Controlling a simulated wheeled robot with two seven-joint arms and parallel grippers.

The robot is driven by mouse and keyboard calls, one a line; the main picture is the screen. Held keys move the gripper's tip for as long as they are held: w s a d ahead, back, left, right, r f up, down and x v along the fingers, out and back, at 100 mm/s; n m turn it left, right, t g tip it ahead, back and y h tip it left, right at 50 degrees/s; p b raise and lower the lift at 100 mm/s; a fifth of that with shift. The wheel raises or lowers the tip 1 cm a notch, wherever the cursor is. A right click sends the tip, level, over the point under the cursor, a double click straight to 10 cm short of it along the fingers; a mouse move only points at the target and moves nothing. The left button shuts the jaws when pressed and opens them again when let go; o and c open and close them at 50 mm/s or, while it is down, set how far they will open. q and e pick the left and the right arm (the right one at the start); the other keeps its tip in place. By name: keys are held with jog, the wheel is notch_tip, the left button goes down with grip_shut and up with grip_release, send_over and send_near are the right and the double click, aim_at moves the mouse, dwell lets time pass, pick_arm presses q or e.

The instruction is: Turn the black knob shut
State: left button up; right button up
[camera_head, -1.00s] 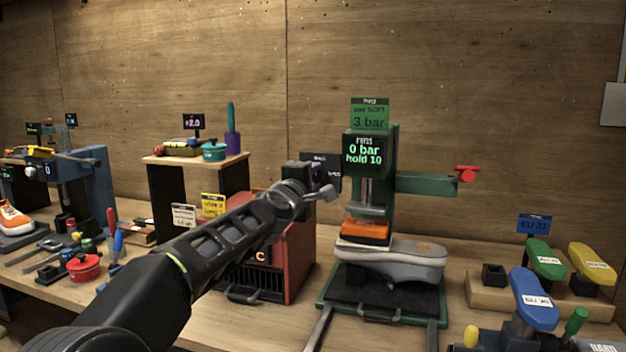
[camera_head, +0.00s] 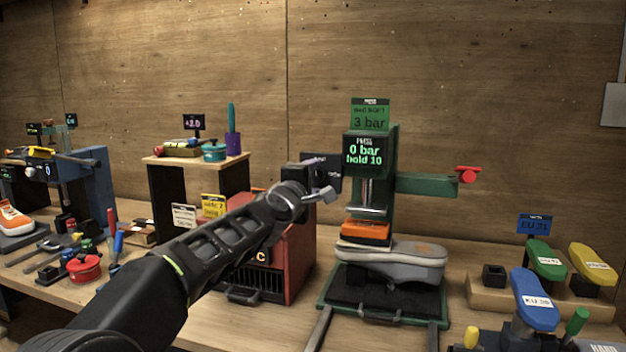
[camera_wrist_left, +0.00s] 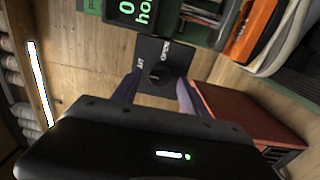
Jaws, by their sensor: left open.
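A dark panel (camera_wrist_left: 176,52) with white lettering on two edges carries the round black knob (camera_wrist_left: 160,76) in the left wrist view. My left gripper (camera_wrist_left: 156,86) is open, its two purple-grey fingers on either side of the knob with a gap to each. I cannot tell how deep the fingers reach along it. In the head view my left gripper (camera_head: 324,190) is in front of the panel (camera_head: 318,160), beside the green press, and hides the knob. My right gripper is not in view.
The green press (camera_head: 385,150) shows "0 bar hold 10", with an orange block (camera_head: 364,231) over a grey shoe (camera_head: 400,258). A red box (camera_head: 300,250) stands below my left arm. Coloured shoe forms (camera_head: 537,298) are at the right. A plywood wall closes the back.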

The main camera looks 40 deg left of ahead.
pick_arm(q)
jog(key=v, duration=0.7)
jog(key=shift+s, duration=0.15)
